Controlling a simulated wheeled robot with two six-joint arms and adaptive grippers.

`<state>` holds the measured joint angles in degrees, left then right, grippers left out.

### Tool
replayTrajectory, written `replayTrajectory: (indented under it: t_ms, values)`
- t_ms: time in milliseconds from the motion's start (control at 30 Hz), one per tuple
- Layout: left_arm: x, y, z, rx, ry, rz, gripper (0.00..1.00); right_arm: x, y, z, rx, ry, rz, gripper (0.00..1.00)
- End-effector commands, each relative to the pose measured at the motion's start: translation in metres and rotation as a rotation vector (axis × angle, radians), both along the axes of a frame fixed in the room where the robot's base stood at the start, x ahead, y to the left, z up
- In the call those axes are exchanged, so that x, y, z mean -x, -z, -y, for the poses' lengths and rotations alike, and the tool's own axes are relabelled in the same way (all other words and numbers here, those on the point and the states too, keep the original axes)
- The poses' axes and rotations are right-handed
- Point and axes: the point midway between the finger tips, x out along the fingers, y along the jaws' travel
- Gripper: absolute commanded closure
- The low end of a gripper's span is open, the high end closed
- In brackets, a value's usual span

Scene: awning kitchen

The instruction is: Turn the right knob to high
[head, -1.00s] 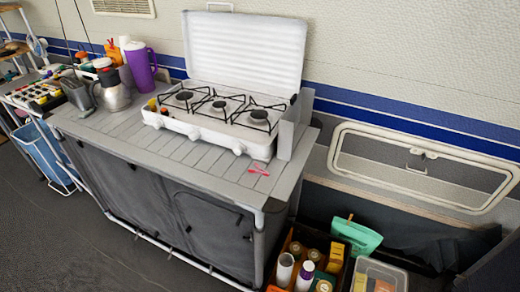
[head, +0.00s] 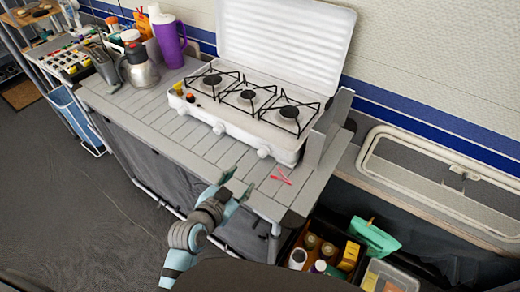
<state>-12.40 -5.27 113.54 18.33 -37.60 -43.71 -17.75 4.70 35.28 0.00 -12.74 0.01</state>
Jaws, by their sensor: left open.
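The white camp stove (head: 240,125) stands on the slatted counter with its lid raised and three burners under black pot supports. Its right knob (head: 263,152) is round and white, on the front face near the right end. A second white knob (head: 219,128) sits left of it. The pointer setting of the right knob is too small to read. My left gripper (head: 240,183) is open and empty, below and slightly left of the right knob near the counter's front edge, apart from the knob. My right gripper is out of view.
A red clip-like item (head: 281,177) lies on the counter (head: 190,155) right of my gripper. A steel jug (head: 140,72) and a purple pitcher (head: 168,42) stand at the left. A crate (head: 290,243) of goods sits low at the right.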

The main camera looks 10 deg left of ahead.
Motion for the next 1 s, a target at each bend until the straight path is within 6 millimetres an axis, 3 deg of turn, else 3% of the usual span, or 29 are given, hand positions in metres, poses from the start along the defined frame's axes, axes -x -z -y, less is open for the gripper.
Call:
replayTrajectory:
  t_ms: [100,600,733,1000]
  values:
    - [-0.015,-0.008,0.004,-0.006,0.006,0.043,0.54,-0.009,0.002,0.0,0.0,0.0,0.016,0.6]
    - [-0.123,0.039,0.029,-0.008,0.004,0.04,0.54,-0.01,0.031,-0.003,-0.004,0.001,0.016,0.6]
    - [-0.134,0.043,0.032,-0.008,0.004,0.039,0.54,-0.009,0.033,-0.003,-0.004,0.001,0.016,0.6]
    - [-0.136,0.042,0.032,-0.008,0.004,0.039,0.54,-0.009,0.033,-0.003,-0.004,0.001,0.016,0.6]
